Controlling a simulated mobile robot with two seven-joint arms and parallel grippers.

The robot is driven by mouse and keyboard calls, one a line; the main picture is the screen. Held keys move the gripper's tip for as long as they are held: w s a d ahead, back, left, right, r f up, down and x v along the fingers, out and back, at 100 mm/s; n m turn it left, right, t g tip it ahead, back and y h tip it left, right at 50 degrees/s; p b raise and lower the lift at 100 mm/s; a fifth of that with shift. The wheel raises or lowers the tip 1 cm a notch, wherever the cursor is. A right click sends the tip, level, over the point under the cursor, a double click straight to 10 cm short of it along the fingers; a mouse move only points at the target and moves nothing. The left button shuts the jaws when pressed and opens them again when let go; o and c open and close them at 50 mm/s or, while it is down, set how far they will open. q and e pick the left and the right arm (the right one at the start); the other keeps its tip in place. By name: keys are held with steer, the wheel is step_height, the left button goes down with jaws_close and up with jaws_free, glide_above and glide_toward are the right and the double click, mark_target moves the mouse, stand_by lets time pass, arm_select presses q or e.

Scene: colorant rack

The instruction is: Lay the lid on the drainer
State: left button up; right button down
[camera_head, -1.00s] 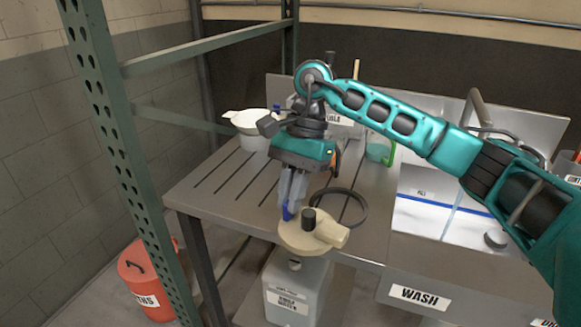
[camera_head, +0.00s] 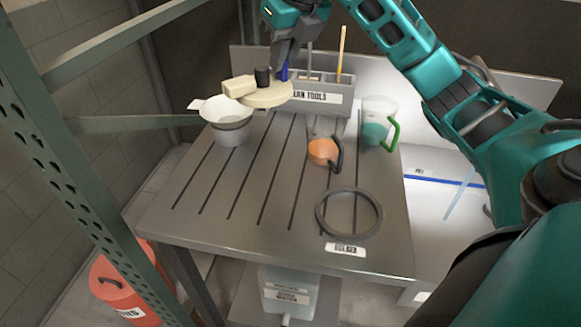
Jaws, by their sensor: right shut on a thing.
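The lid (camera_head: 268,97) is a cream disc with a black knob and a blocky cream spout on top. My right gripper (camera_head: 284,72) is shut on its far edge, beside a blue piece. The lid appears roughly level over the back of the drainer, next to a white bowl; the gap below it is hard to judge. The drainer (camera_head: 250,238) is the grey metal top with long dark slots. My left gripper is not in view.
The white bowl (camera_head: 231,137) stands at the back left. A dark ring (camera_head: 321,220) lies front right. The drainer's front left is clear. A green post (camera_head: 62,165) stands left.

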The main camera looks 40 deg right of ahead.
steer(key=shift+s+f+b, duration=0.1)
steer(key=shift+f+b, duration=0.8)
steer(key=shift+f, duration=9)
steer(key=c, duration=1.2)
jaws_free()
steer(key=shift+o, duration=0.2)
steer(key=shift+r, duration=0.3)
steer(key=v, duration=1.1)
steer(key=shift+s+r+p, duration=0.2)
steer(key=shift+r+p, duration=0.05)
steer(key=shift+p, duration=0.1)
